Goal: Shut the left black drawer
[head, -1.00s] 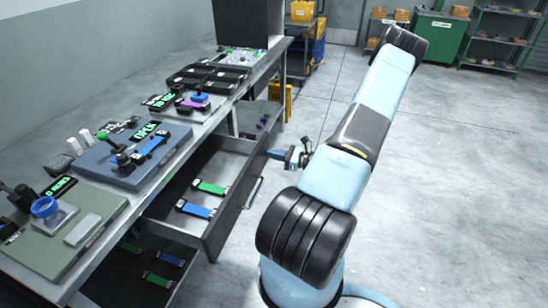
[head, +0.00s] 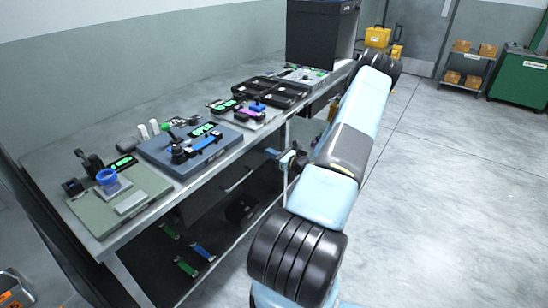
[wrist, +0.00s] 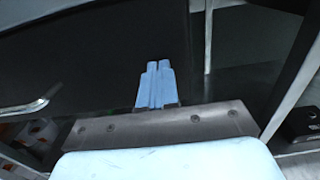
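The left black drawer (head: 215,203) shows its dark front close under the bench top in the head view. Its inside is hidden. Whether the front is fully flush cannot be told. Its metal handle (head: 238,180) is on the front, and the handle also shows at the left in the wrist view (wrist: 25,107). My gripper (head: 272,152) is at the far end of the drawer front, beyond the handle. In the wrist view its two blue fingers (wrist: 158,66) are together, with nothing between them, pointing at the dark panel. Whether they touch it is unclear.
The bench top (head: 70,165) carries a green board (head: 150,188), a blue device (head: 225,150) and black trays (head: 270,92). Several straps lie on the shelf below, including a blue strap (head: 203,252). A bench leg (wrist: 209,40) stands near my gripper. Open floor lies at right.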

